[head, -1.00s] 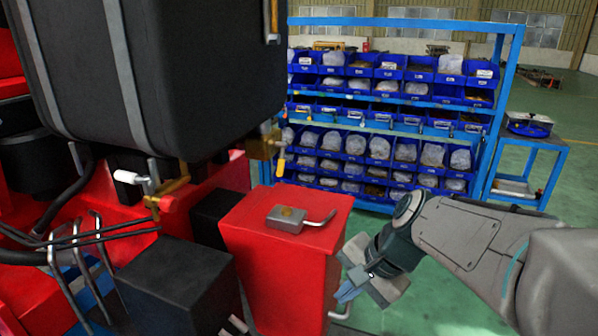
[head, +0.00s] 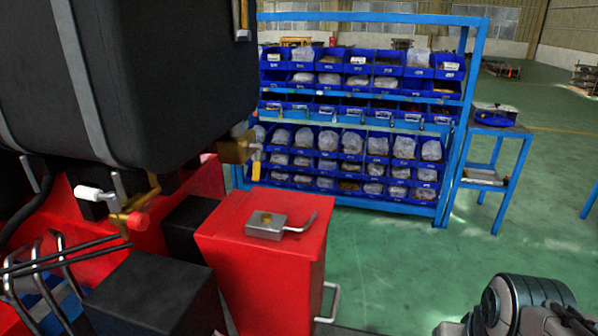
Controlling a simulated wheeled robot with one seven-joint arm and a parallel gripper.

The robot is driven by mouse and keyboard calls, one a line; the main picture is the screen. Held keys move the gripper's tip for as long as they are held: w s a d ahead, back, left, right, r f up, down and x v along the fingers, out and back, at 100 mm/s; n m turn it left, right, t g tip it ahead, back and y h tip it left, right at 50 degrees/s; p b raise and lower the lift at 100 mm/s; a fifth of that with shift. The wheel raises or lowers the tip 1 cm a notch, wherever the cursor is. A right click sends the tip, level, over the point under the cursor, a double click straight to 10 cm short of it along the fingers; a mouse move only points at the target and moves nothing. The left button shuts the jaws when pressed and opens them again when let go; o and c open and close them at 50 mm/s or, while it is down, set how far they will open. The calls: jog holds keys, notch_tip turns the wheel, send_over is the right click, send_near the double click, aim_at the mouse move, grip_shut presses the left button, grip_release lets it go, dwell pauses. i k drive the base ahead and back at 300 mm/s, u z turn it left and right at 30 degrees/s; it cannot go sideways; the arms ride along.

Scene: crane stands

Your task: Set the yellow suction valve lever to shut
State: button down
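The yellow lever (head: 256,170) hangs from a brass valve (head: 235,150) at the lower right edge of the black tank (head: 130,80). Its yellow grip points about straight down below a short silver stem. My gripper's fingers are not in the head view. Only my arm's wrist part shows at the bottom right corner, well to the right of and below the lever. Nothing touches the lever.
A second brass valve (head: 133,215) with a white-gripped lever (head: 93,193) and a red end sits at the left. A red box (head: 262,270) with a grey latch (head: 268,225) stands below the yellow lever. A blue bin rack (head: 350,120) stands behind. Green floor (head: 400,260) is clear at right.

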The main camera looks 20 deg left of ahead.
aim_at(258, 147)
jog(key=u, duration=0.75)
jog(key=i, duration=0.45)
jog(key=z, duration=0.1)
